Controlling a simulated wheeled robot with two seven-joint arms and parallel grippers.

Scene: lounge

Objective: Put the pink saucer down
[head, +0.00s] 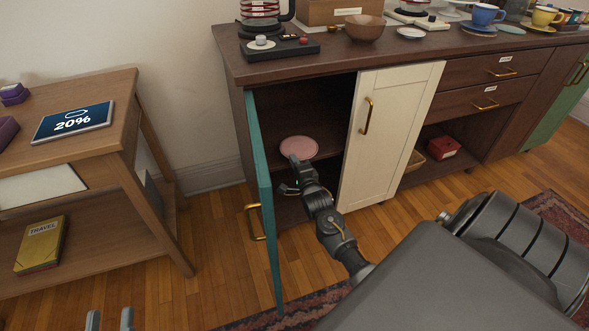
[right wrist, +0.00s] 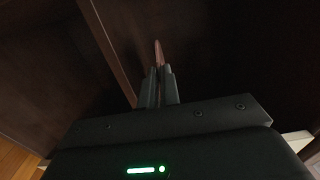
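The pink saucer (head: 299,147) is inside the open left compartment of the dark sideboard, seen from above in the head view. In the right wrist view the saucer (right wrist: 158,54) shows nearly edge-on between the fingertips. My right gripper (head: 296,161) reaches in through the opening and is shut on the saucer's near rim; its fingers (right wrist: 160,82) are close together. I cannot tell whether the saucer touches the shelf (head: 330,146) or hangs just above it. My left gripper (head: 109,319) shows only its two fingertips at the bottom left, apart and empty.
The open teal door (head: 262,200) stands left of my right arm, close to it. A cream door (head: 390,135) borders the opening on the right. The sideboard top (head: 400,46) carries a wooden bowl (head: 365,28), cups and saucers. A wooden side table (head: 100,150) stands left.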

